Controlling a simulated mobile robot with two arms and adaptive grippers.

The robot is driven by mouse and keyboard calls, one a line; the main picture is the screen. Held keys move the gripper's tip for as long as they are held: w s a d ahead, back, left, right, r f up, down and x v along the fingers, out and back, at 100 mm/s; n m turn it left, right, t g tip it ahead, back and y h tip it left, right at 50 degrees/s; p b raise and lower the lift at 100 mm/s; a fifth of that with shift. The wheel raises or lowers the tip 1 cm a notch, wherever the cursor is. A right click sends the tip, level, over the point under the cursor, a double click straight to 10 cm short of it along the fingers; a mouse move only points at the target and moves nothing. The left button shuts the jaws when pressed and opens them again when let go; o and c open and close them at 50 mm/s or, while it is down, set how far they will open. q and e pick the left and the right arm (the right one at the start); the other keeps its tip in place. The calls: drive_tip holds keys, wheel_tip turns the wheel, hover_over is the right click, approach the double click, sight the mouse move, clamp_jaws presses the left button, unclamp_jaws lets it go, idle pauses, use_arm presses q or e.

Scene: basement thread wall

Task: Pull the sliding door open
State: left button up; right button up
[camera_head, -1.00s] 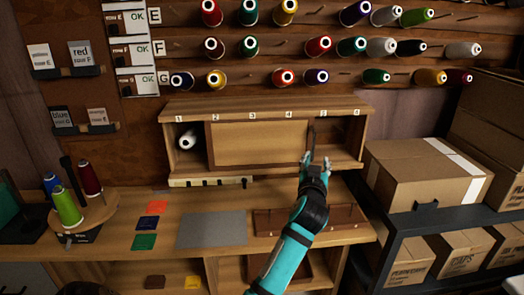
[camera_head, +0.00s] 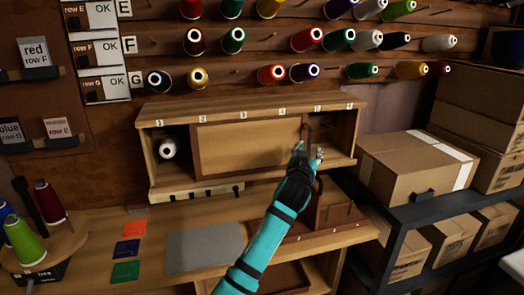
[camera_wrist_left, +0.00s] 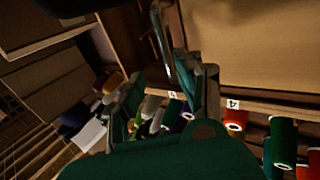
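The sliding door (camera_head: 250,146) is a light wooden panel in a brown frame, covering the middle of the wall cabinet (camera_head: 240,112). Its dark upright handle (camera_head: 308,132) is at the door's right edge and also shows in the left wrist view (camera_wrist_left: 163,45). My left gripper (camera_head: 308,152) is just below and in front of the handle. In the left wrist view its two green-grey fingers (camera_wrist_left: 168,100) stand apart, with the handle showing ahead between them. I cannot tell whether they touch it. My right gripper is not in view.
A white spool (camera_head: 168,147) lies in the cabinet's left compartment. The right compartments are uncovered. Below is a bench with a grey mat (camera_head: 206,247) and a spool stand (camera_head: 70,238). Cardboard boxes (camera_head: 415,165) sit on a dark shelf at right. Thread spools line the wall above.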

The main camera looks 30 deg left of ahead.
sight(309, 142)
use_arm(q)
drive_tip(key=x, duration=0.7)
drive_tip(key=shift+a, duration=0.2)
drive_tip(key=shift+a+p, duration=0.3)
drive_tip(key=shift+p, duration=0.1)
drive_tip(key=s+a+p, duration=0.2)
drive_tip(key=s+a, duration=0.1)
drive_tip(key=s+a+p, duration=0.2)
drive_tip(key=s+a, duration=0.1)
drive_tip(key=s, duration=0.1)
drive_tip(key=s+a+p, duration=0.2)
drive_tip(key=s+a, duration=0.1)
drive_tip(key=s, duration=0.1)
drive_tip(key=shift+s+d, duration=0.2)
drive_tip(key=shift+s, duration=0.25)
